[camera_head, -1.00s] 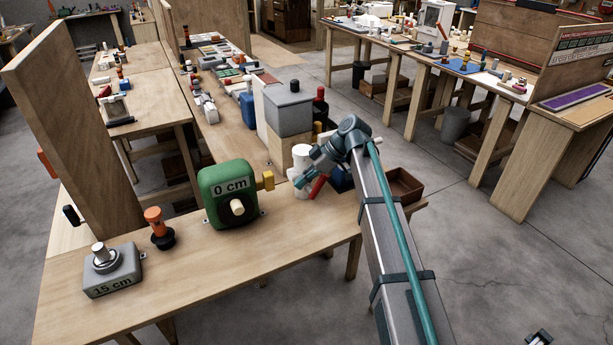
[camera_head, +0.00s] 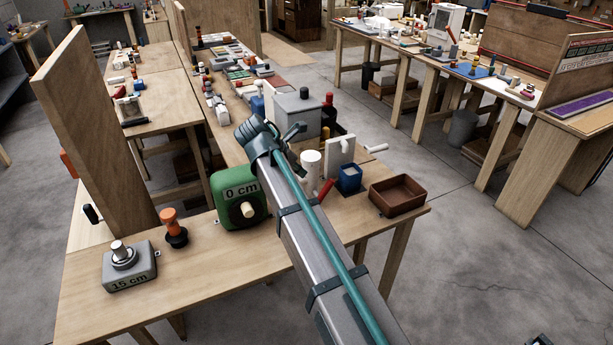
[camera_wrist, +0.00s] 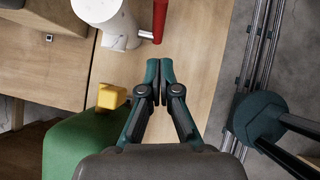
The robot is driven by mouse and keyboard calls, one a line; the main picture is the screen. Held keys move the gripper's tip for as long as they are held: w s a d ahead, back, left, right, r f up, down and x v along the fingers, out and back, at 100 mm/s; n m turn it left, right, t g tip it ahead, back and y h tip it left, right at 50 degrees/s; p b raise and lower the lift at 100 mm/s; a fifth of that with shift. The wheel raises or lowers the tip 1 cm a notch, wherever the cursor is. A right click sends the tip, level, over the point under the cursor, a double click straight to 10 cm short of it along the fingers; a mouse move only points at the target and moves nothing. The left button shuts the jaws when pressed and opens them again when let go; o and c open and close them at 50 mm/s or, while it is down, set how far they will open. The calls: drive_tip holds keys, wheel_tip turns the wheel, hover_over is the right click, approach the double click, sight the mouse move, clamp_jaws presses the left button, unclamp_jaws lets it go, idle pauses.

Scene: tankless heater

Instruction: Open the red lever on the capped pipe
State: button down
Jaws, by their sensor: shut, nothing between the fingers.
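The capped pipe appears as a white upright cylinder (camera_head: 311,163) on the near bench, right of the green box. Its red lever (camera_head: 326,188) is a slim bar low at its right side, partly hidden by my arm. In the wrist view the white pipe (camera_wrist: 100,10) is at the top, and the red lever (camera_wrist: 161,16) sticks up at its right, joined by a short white stub. My gripper (camera_wrist: 160,66) is shut and empty. Its tips point toward the lever, a gap below it in the picture, and do not touch it.
The green "0 cm" box (camera_head: 238,199) with a yellow knob (camera_wrist: 111,96) is close to my gripper's left. A white panel (camera_head: 340,150), a blue cup (camera_head: 349,178) and a brown tray (camera_head: 397,195) stand right of the pipe.

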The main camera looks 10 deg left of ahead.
sight(325, 187)
drive_tip(key=p+x, duration=0.1)
drive_tip(key=x, duration=0.3)
drive_tip(key=p+x, duration=0.1)
drive_tip(key=x, duration=0.3)
drive_tip(key=p+x, duration=0.1)
drive_tip(key=x, duration=0.4)
drive_tip(key=shift+w+d+r, duration=0.35)
drive_tip(key=shift+w+d, duration=0.05)
drive_tip(key=shift+d, duration=0.05)
